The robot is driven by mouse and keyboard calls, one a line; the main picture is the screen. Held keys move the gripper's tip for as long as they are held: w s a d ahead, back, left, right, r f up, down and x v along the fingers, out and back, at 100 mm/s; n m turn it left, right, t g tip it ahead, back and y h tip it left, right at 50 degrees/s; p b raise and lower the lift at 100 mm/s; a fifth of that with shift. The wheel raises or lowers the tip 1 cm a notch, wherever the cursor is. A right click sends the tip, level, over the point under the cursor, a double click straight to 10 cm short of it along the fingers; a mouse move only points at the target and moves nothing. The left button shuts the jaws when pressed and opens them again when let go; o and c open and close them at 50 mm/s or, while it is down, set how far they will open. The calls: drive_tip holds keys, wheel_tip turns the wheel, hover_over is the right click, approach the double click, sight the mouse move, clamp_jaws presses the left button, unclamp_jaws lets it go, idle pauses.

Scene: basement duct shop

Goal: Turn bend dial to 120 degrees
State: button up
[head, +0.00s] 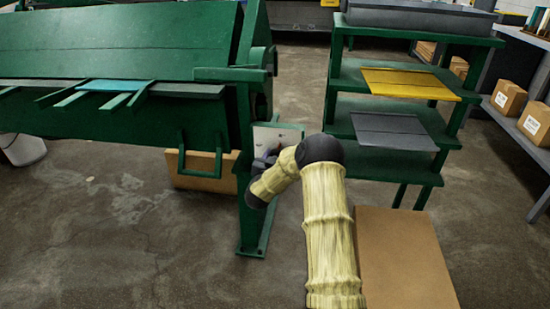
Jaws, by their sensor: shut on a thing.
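The green bending machine (120,60) stands at the left, and a pale dial plate (285,131) is fixed on its right end. My arm in its yellowish sleeve reaches to this plate from the lower right. My gripper (268,158) is at the plate's lower part, small, dark and partly covered by my own wrist. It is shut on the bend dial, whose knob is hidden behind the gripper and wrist. The dial's pointer and degree marks are too small to read.
A green shelf rack (388,164) stands right of the machine, with a yellow sheet (410,83) and a grey sheet (392,130). A brown board or box (405,260) is beside my arm at lower right. Cardboard boxes (508,98) sit on far-right shelving. Floor at lower left is clear.

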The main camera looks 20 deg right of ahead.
drive_tip(key=m, duration=0.5)
drive_tip(key=shift+p, duration=0.3)
drive_tip(key=m+y, duration=0.1)
drive_tip(key=m, duration=0.4)
drive_tip(key=shift+f+m+b, duration=0.1)
drive_tip(key=shift+m+b, duration=0.2)
drive_tip(key=o, duration=1)
drive_tip(key=shift+s+a, duration=0.1)
drive_tip(key=p+v, duration=0.1)
drive_tip(key=v, duration=0.4)
drive_tip(key=p+v, duration=0.1)
drive_tip(key=v, duration=0.5)
drive_tip(key=p+v, duration=0.2)
drive_tip(key=v, duration=0.4)
drive_tip(key=shift+s+r, duration=0.1)
drive_tip(key=shift+r, duration=0.3)
drive_tip(key=shift+a, duration=0.1)
